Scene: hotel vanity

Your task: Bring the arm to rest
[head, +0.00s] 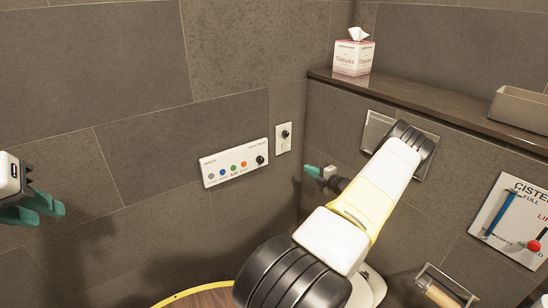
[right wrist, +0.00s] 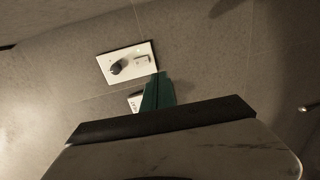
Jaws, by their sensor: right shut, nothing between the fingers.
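My right arm (head: 370,205) reaches forward from the bottom centre of the head view toward the corner of the tiled walls. My right gripper (head: 314,172) is at its far end, below and right of a small white wall plate (head: 284,132) with a dark knob. In the right wrist view its teal fingers (right wrist: 158,91) are together, with nothing between them. My left gripper (head: 38,208) is at the left edge of the head view, its teal fingers apart and empty; part of it is cut off.
A white panel (head: 234,163) with coloured buttons is on the wall. A tissue box (head: 352,60) and a beige tray (head: 520,108) stand on the dark ledge (head: 430,98). A cistern panel (head: 510,222) and a roll holder (head: 444,287) are at right, close to my right arm.

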